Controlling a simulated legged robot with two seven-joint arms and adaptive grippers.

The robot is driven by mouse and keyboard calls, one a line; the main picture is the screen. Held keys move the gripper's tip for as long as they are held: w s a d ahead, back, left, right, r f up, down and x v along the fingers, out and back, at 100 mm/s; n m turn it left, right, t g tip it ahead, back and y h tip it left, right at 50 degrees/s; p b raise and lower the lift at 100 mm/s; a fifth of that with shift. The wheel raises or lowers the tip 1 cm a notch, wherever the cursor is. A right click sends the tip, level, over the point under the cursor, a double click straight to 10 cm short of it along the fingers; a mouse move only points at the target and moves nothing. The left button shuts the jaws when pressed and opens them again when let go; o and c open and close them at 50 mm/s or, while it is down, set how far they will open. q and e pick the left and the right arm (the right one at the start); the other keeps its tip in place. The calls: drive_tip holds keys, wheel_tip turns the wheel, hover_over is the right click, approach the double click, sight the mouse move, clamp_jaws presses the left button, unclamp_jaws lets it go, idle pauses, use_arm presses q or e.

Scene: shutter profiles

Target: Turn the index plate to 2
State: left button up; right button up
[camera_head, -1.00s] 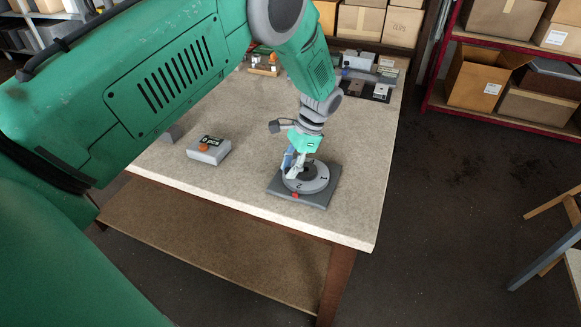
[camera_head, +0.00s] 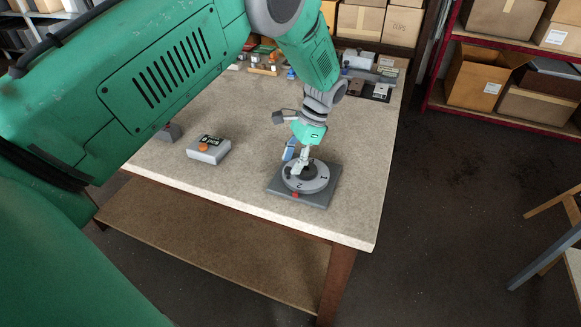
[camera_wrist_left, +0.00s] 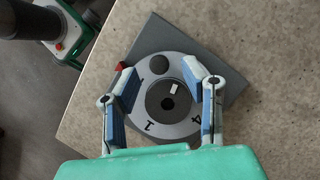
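The index plate (camera_head: 316,183) is a light grey numbered disc with a dark hub, on a dark square base (camera_head: 318,200) near the table's front right corner. A red marker (camera_head: 295,195) sits at the base's front edge. The numeral 2 is beside the marker, and 1 is further right. In the left wrist view the plate (camera_wrist_left: 180,128) shows 1 and 4, a dark round knob (camera_wrist_left: 159,66) and the red marker (camera_wrist_left: 120,66). My left gripper (camera_head: 297,163) is open above the plate; its fingers (camera_wrist_left: 163,86) stand apart, partly covering the disc.
A grey box with an orange button (camera_head: 208,150) stands left of the plate on the table (camera_head: 245,130). Several small devices and parts stand at the table's back. The table around the base is clear; its front edge is close.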

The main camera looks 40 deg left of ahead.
sight(305, 169)
use_arm(q)
drive_tip(key=v, duration=0.9)
drive_tip(key=shift+r, duration=0.2)
drive_tip(key=shift+w+d, duration=0.1)
